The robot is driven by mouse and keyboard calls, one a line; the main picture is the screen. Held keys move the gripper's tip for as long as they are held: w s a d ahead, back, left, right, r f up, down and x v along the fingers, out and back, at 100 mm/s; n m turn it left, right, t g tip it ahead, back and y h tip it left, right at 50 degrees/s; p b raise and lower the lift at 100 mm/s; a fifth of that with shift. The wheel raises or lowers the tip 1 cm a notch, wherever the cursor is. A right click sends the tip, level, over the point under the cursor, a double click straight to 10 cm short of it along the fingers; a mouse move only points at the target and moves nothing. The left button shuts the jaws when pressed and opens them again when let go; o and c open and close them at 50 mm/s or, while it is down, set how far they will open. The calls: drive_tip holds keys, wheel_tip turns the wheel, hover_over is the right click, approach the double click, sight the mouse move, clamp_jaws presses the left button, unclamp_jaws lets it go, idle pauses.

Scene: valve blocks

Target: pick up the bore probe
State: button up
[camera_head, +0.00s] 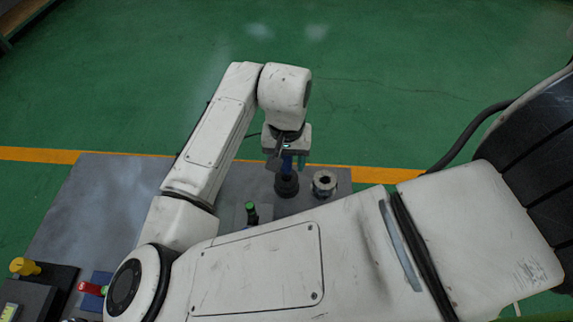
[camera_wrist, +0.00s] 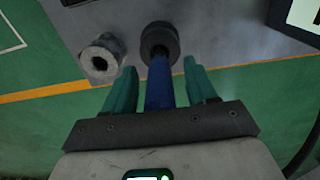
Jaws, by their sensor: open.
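The bore probe appears to be the blue-handled tool (camera_wrist: 159,85) standing upright in a dark round holder (camera_wrist: 160,41) in the wrist view. In the head view the blue handle (camera_head: 287,166) shows just above its dark holder (camera_head: 287,186). My gripper (camera_wrist: 160,74) is open. Its green fingers are on the left and right of the blue handle, with a visible gap on each side. In the head view my gripper (camera_head: 288,161) is directly above the holder and partly hides the handle. The probe's lower end is hidden in the holder.
A grey metal cylinder with a bore (camera_head: 324,183) stands close to the right of the holder. A green-topped piece (camera_head: 252,211) stands nearer to me. A red handle (camera_head: 90,288) and a yellow knob (camera_head: 25,267) are at lower left. The grey tabletop (camera_head: 120,195) is clear at left.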

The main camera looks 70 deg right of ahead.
drive_tip(key=shift+c, duration=0.3)
clamp_jaws()
drive_tip(key=shift+r, duration=0.1)
